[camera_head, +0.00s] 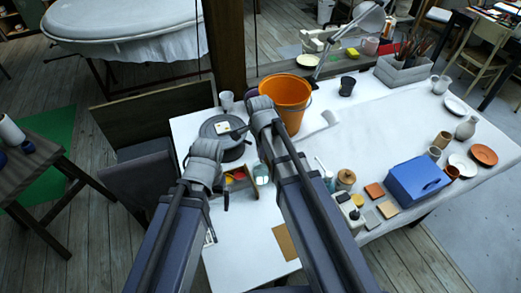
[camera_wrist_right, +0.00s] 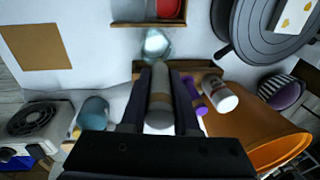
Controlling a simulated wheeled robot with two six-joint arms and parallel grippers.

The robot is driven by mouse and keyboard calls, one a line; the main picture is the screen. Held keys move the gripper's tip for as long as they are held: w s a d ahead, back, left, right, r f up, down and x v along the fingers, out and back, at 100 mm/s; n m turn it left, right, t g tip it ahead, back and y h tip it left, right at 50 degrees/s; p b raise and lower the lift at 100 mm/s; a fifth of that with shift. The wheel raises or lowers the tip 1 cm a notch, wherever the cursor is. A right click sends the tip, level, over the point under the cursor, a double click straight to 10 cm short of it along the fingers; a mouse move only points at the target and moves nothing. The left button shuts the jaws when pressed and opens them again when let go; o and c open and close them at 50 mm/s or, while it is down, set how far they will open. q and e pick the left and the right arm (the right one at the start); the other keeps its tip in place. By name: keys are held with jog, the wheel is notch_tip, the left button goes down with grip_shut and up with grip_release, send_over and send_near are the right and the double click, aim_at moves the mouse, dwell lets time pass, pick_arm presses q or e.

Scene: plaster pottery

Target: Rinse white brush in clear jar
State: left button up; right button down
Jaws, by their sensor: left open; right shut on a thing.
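My right gripper (camera_wrist_right: 160,78) is shut on a pale, cylindrical thing (camera_wrist_right: 160,100), which appears to be the white brush. Its bristles cannot be made out. The clear jar (camera_wrist_right: 156,44) is just beyond the fingertips in the right wrist view. Whether the held thing is over or inside the jar cannot be told. In the head view, my right arm hides much of this spot. My left gripper (camera_head: 224,196) is open and hangs to the left, beside a small paint box (camera_head: 238,184).
An orange bucket (camera_head: 285,100) and a dark pottery wheel (camera_head: 222,128) stand behind my arms. A blue box (camera_head: 418,179) stands to the right. The white table's middle right is clear.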

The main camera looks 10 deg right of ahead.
notch_tip(320, 180, down, 8)
jog(key=b, duration=0.7)
jog(key=shift+r, duration=0.25)
jog(key=shift+s, duration=0.1)
